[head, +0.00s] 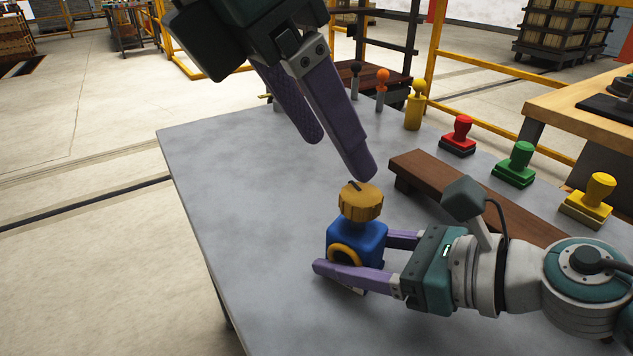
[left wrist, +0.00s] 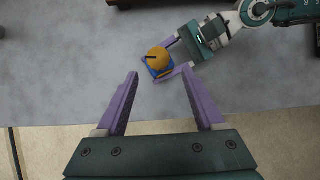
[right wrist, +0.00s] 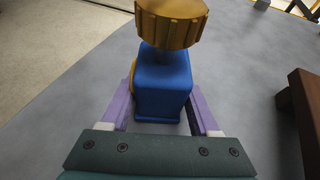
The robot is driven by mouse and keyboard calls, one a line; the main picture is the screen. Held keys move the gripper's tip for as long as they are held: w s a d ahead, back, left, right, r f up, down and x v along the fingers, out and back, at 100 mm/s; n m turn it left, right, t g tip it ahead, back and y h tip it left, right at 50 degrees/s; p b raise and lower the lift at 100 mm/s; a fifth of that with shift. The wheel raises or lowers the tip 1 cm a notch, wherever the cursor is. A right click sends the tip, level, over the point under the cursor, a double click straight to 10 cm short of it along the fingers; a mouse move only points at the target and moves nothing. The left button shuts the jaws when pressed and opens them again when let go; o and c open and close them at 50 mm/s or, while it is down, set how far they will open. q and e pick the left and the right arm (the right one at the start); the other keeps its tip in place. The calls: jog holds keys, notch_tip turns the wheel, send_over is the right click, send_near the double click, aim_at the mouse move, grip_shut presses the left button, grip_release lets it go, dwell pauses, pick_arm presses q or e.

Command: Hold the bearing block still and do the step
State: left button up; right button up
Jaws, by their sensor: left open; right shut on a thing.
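The bearing block (head: 357,243) is blue with a yellow ring on one side and a ribbed gold knob (head: 361,201) on top. It stands upright on the grey table. My right gripper (head: 352,254) is shut on the block, one finger on each side; the right wrist view also shows the blue block (right wrist: 163,85) between the fingers. My left gripper (head: 345,160) is open and empty above the knob, its fingertips pointing down. In the left wrist view the gold knob (left wrist: 159,58) lies ahead of the open fingers, apart from them.
A brown wooden rack (head: 470,195) lies right of the block. Behind it stand red (head: 459,136), green (head: 516,165) and yellow (head: 596,200) stamps. Several knobbed tools stand at the table's far end. The table's left part (head: 240,200) is clear.

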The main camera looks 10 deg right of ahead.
aim_at(362, 197)
pick_arm(q)
jog(key=x, duration=1)
jog(key=shift+w+a, duration=0.1)
jog(key=shift+a, duration=0.05)
jog(key=c, duration=0.8)
jog(key=n+t+y, duration=0.1)
jog(key=n, duration=0.2)
jog(key=n+t+y, duration=0.1)
jog(key=n+t, duration=0.1)
jog(key=n, duration=0.1)
jog(key=shift+n, duration=0.4)
jog(key=shift+c, duration=0.2)
jog(key=n+y, duration=0.2)
jog(key=n, duration=0.3)
jog(key=shift+t, duration=0.4)
